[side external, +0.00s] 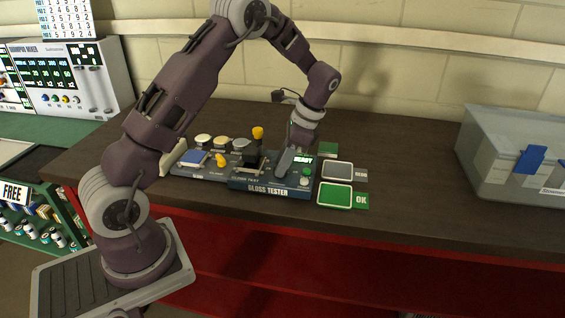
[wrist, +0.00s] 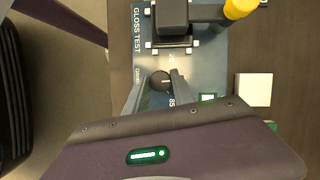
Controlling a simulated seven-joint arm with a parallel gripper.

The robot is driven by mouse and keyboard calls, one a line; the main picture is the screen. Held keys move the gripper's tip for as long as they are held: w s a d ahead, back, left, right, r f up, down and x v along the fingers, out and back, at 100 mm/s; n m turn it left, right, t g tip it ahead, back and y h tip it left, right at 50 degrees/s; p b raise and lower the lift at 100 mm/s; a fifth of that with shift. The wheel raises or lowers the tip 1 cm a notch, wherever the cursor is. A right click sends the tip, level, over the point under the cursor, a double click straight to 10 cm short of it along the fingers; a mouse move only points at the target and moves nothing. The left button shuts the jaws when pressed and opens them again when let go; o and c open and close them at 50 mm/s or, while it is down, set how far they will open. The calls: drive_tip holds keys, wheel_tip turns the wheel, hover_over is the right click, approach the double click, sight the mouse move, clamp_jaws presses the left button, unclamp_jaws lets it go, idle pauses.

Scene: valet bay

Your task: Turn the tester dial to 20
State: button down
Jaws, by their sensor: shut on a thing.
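The gloss tester (side external: 270,190) is a blue-grey box on the dark counter. Its dial (wrist: 161,81) is a small dark round knob with a light pointer mark, seen in the wrist view. My gripper (wrist: 160,84) has a finger on either side of the dial and is shut on it.
A black clamp with a yellow-tipped lever (side external: 258,133) rises just left of my gripper. A small green display (side external: 303,159) is at its right. Grey and green pads (side external: 336,195) lie right of the tester. A clear bin (side external: 515,150) stands far right, with bare counter between.

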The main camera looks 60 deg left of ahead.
drive_tip(key=n+h, duration=0.1)
drive_tip(key=n, duration=0.1)
drive_tip(key=n+h, duration=0.1)
drive_tip(key=n, duration=0.2)
drive_tip(key=shift+w+a+n+g, duration=0.1)
drive_tip(key=shift+n+g, duration=0.2)
drive_tip(key=n+h, duration=0.2)
drive_tip(key=n, duration=0.3)
drive_tip(key=shift+a, duration=0.15)
drive_tip(key=shift+n, duration=0.4)
drive_tip(key=c, duration=1.1)
unclamp_jaws()
drive_tip(key=v, duration=0.7)
drive_tip(key=shift+a+r, duration=0.1)
drive_tip(key=shift+a, duration=0.05)
